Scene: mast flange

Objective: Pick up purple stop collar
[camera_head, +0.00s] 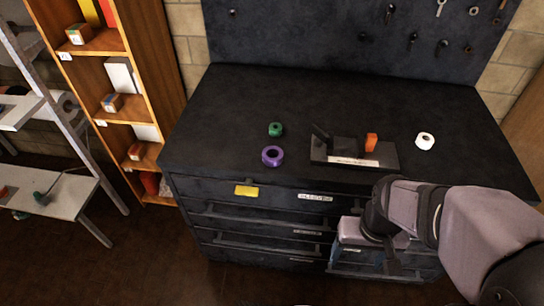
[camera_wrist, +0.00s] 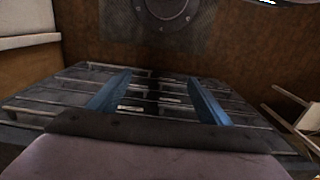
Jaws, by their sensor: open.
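The purple stop collar (camera_head: 272,156) is a thick ring lying on the dark bench top near its front edge, left of the middle. A smaller green ring (camera_head: 276,129) lies just behind it, apart from it. My gripper (camera_head: 362,262) hangs in front of the drawers at the lower right, below the bench top and well away from the purple collar. In the wrist view my gripper's two blue fingers (camera_wrist: 158,95) stand wide apart with nothing between them. The wrist view shows drawer fronts and no collar.
A dark fixture (camera_head: 352,158) with an upright post and an orange block (camera_head: 371,142) stands right of the purple collar. A white ring (camera_head: 425,140) lies farther right. A wooden shelf (camera_head: 125,70) and a ladder (camera_head: 75,140) stand left. The bench's back half is clear.

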